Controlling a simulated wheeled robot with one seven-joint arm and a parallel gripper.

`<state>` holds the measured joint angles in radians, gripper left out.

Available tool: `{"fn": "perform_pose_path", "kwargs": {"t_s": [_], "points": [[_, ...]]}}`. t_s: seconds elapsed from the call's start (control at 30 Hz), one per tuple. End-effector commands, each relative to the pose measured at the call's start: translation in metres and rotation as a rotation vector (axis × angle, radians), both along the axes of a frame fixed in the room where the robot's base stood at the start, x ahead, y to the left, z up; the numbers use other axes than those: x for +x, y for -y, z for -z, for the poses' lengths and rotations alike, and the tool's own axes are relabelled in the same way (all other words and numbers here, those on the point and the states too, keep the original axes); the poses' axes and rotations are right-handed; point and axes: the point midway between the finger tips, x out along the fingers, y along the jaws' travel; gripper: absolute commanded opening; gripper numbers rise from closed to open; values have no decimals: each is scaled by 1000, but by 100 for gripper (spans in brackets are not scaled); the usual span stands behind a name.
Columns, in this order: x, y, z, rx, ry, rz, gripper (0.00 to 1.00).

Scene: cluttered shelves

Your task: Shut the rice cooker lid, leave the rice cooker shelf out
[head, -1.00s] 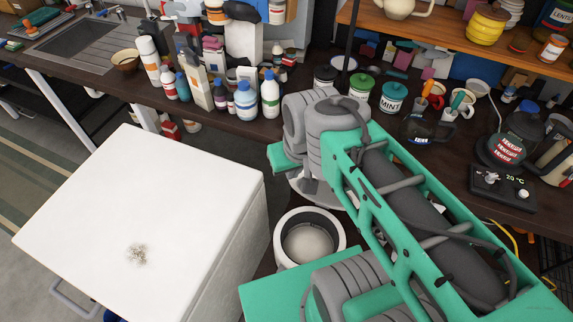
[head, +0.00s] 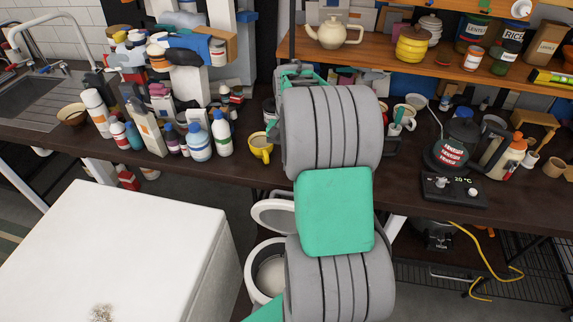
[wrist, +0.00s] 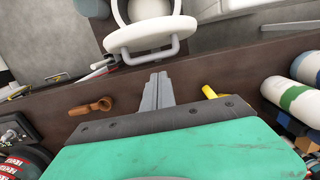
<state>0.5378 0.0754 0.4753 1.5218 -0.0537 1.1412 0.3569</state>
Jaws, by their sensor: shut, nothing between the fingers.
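The white rice cooker (head: 266,275) stands low in front of the counter, partly covered by my arm in the head view. Its lid (head: 274,215) is raised, and the round inner pot shows below it. In the wrist view the lid (wrist: 140,37) and its grey handle (wrist: 148,47) are at the top centre. My gripper (wrist: 158,78) is shut and empty, its fingertips over the dark counter edge and apart from the lid handle. In the head view my arm hides the fingertips. The shelf under the cooker is mostly hidden.
A white box-like unit (head: 110,255) stands left of the cooker. The counter (head: 235,165) holds a yellow mug (head: 260,148), bottles (head: 198,142) and a kettle (head: 455,145). An orange-brown object (wrist: 90,107) lies near my gripper.

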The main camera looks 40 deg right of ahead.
Motion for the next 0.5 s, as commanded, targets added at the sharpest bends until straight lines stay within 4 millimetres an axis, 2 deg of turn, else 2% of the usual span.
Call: {"fn": "perform_pose_path", "kwargs": {"t_s": [0.3, 0.37, 0.5], "points": [[-4, -5, 69, 2, -3, -3, 0], [-12, -15, 65, 0, 1, -5, 0], [-25, -29, 71, 0, 0, -5, 0]]}}
